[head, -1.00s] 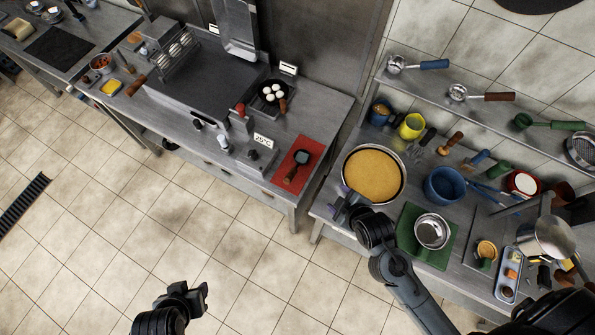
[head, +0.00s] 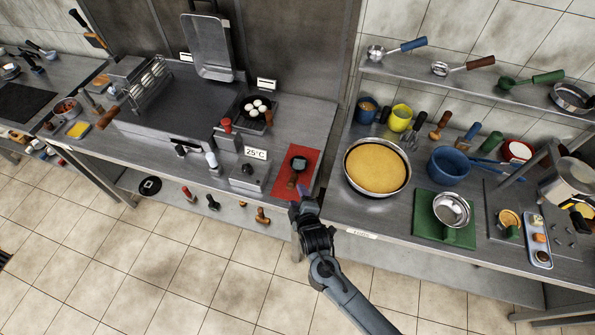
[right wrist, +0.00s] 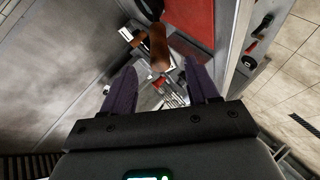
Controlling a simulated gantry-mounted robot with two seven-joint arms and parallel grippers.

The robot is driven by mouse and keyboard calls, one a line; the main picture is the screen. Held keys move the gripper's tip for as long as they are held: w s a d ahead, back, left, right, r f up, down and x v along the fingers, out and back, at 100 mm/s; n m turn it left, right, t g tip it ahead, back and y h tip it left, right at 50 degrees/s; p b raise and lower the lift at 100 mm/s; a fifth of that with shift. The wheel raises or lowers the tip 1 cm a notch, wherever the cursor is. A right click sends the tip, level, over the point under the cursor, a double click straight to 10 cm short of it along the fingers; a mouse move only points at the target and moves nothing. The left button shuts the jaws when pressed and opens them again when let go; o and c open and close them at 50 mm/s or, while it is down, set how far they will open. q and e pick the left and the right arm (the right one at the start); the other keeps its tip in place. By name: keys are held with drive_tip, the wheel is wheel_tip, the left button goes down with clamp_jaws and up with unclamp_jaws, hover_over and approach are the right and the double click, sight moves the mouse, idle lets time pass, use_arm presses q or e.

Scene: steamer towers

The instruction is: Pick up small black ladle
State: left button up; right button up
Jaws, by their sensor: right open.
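The small black ladle (head: 299,163) lies on the red mat (head: 311,159) at the right end of the left counter, its brown handle pointing toward the counter's front edge. My right gripper (head: 304,192) is open and empty at the mat's front edge, close to the handle's end. In the right wrist view, the brown handle (right wrist: 158,48) shows just beyond and between the open fingers of the right gripper (right wrist: 162,85), not held. The ladle's black head (right wrist: 150,8) is partly cut off at the top of that view. My left gripper is out of view.
Right of the mat, beyond a gap between counters, stands a large pan with a yellow filling (head: 376,164). A temperature display (head: 256,152) and a small pan of eggs (head: 258,107) are left of the mat. A metal bowl (head: 451,209) sits on a green mat (head: 430,228).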

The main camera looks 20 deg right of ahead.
sight(294, 186)
drive_tip(key=shift+x, duration=3.2)
drive_tip(key=shift+r, duration=0.15)
drive_tip(key=shift+c, duration=0.2)
drive_tip(key=shift+w+r, duration=0.1)
clamp_jaws()
